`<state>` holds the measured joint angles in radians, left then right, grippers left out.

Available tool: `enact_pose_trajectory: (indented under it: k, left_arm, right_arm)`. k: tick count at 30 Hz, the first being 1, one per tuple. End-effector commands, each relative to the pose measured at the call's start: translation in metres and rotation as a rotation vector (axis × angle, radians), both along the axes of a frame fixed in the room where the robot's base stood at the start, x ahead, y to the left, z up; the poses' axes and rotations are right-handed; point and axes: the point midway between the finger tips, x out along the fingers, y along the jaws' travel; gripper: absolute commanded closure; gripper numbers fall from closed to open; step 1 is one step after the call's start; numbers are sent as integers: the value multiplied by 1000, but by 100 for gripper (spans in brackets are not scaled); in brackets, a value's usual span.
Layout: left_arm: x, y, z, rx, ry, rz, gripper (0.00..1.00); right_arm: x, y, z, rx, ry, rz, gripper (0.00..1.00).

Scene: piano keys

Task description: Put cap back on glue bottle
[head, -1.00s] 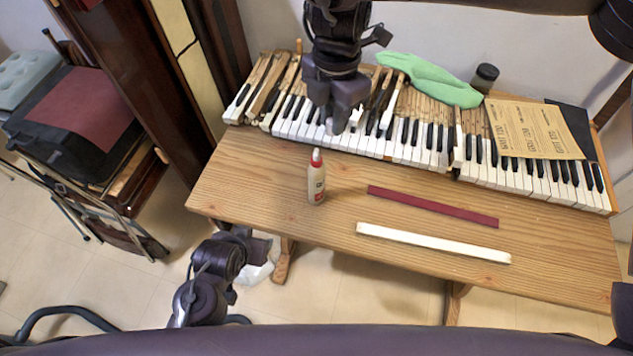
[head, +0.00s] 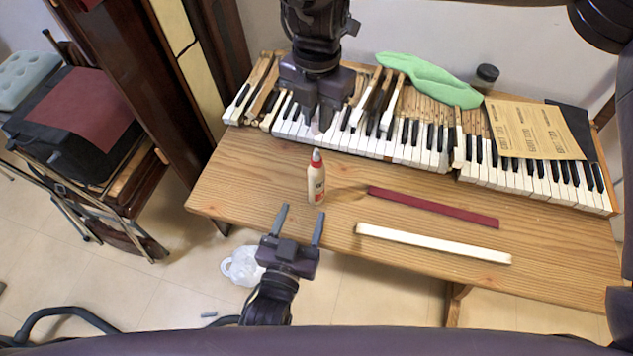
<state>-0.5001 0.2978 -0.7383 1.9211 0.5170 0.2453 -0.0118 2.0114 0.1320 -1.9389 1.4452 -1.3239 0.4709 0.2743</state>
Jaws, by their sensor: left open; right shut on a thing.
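The glue bottle (head: 316,189) stands upright on the wooden table, cream with a red collar and a pale nozzle pointing up. My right gripper (head: 315,122) comes from the top and is shut on a small pale pinkish piece (head: 315,128), which looks like the cap; the fingers partly hide it. It is beyond the bottle's tip in the picture, apart from it, in front of the piano keys. My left gripper (head: 300,213) is open and empty at the table's front edge, its fingers pointing toward the bottle, just short of it.
A dark red strip (head: 433,207) and a white strip (head: 433,243) lie right of the bottle. Piano keys (head: 420,145) line the back, with a green cloth (head: 430,80), a dark jar (head: 486,76) and a printed sheet (head: 535,130). The table left of the bottle is clear.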

Motion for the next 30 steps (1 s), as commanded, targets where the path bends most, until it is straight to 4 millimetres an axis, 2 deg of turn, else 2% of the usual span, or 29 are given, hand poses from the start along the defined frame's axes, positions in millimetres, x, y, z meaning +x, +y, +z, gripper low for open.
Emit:
enact_pose_trajectory:
  k: [10, 14, 30]
  left_arm:
    - [0, 0, 1, 0, -5, 0, 42]
    - [7, -2, 1, -1, -7, 0, 42]
    - [96, -27, 1, 0, -5, 0, 42]
  right_arm:
    - [0, 0, 0, 0, 0, 1, 100]
    - [0, 0, 0, 0, 0, 1, 100]
    - [0, 0, 0, 0, 0, 0, 100]
